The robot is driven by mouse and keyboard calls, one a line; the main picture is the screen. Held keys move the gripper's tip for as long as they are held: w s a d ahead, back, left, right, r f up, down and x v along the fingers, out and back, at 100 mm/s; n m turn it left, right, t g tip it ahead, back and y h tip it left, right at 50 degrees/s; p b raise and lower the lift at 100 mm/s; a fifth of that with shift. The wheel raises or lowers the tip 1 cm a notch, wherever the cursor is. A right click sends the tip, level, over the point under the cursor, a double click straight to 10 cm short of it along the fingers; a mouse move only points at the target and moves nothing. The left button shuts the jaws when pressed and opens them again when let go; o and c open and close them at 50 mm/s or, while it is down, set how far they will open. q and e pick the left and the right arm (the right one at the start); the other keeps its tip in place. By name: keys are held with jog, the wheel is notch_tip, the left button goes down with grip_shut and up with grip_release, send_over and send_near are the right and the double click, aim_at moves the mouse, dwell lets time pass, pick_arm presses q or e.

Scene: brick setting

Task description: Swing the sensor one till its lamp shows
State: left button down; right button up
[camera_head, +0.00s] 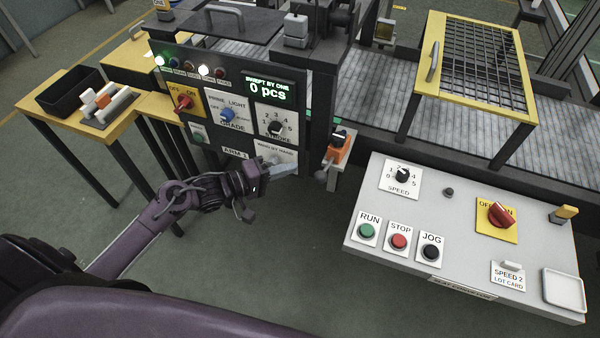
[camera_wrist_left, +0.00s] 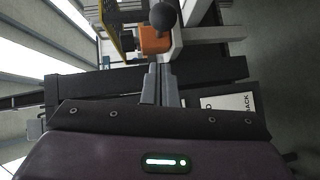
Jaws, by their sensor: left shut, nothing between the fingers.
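The sensor (camera_head: 338,150) is a small orange block with a dark top, on a pale bracket at the right end of the control panel. It also shows in the left wrist view (camera_wrist_left: 154,40), with a dark ball (camera_wrist_left: 163,17) beside it. No lit lamp can be made out on it. My left gripper (camera_head: 296,172) is shut and empty, its fingers pointing right toward the sensor, just left of and below it. In the left wrist view its fingertips (camera_wrist_left: 160,68) lie close to the orange block; contact cannot be told. My right gripper is out of view.
The control panel (camera_head: 205,112) has knobs, lit lamps and a green display (camera_head: 268,90) reading "0 pcs". A grey console (camera_head: 460,215) with RUN, STOP and JOG buttons stands right. Behind are a conveyor (camera_head: 375,90) and a yellow-framed mesh guard (camera_head: 432,50). Floor between panel and console is clear.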

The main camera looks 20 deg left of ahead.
pick_arm(q)
jog(key=d, duration=0.2)
jog(key=d+p, duration=0.1)
jog(key=d, duration=0.1)
jog(key=shift+f, duration=0.4)
jog(key=shift+s+d+p, duration=0.25)
jog(key=shift+d+p, duration=0.4)
jog(key=shift+d, duration=0.05)
jog(key=shift+a, duration=0.1)
